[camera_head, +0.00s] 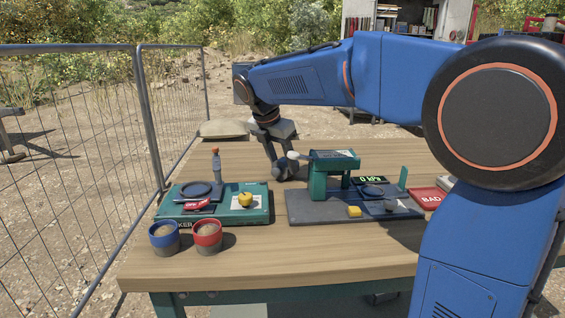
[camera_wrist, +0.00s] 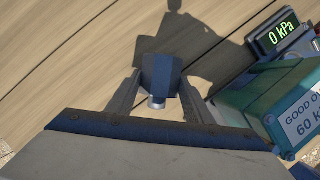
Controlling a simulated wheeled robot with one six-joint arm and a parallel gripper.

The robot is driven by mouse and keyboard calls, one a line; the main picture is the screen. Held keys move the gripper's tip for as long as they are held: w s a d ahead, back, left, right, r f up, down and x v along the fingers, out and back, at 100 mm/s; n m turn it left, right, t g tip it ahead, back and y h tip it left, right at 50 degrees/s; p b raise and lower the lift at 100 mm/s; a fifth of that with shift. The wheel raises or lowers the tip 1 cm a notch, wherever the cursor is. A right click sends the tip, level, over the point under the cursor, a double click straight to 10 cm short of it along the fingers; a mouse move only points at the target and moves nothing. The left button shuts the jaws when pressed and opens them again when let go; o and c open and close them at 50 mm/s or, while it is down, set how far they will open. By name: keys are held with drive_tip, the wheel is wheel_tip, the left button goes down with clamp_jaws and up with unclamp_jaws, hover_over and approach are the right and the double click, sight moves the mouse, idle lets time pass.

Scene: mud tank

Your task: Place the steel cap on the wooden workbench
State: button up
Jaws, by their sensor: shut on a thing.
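My gripper (camera_head: 284,166) reaches down over the back middle of the wooden workbench (camera_head: 235,255), behind the green devices. In the wrist view my gripper (camera_wrist: 158,88) is shut on a dark grey-blue faceted piece with a small silver end, which looks like the steel cap (camera_wrist: 160,72). Bare bench wood (camera_wrist: 70,75) lies beneath and beyond it. The gripper's shadow falls on the wood. I cannot tell whether the cap touches the bench or hangs just above it.
A green press with a "0 kPa" display (camera_head: 371,180) stands just right of my gripper. A green tester (camera_head: 250,212) with a yellow knob stands left. Blue (camera_head: 164,239) and red (camera_head: 207,237) cups stand at the front left. A red "BAD" tray (camera_head: 428,198) lies right. The front middle is clear.

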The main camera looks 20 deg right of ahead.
drive_tip(key=shift+f, duration=0.1)
drive_tip(key=o, duration=1.4)
drive_tip(key=v, duration=1.2)
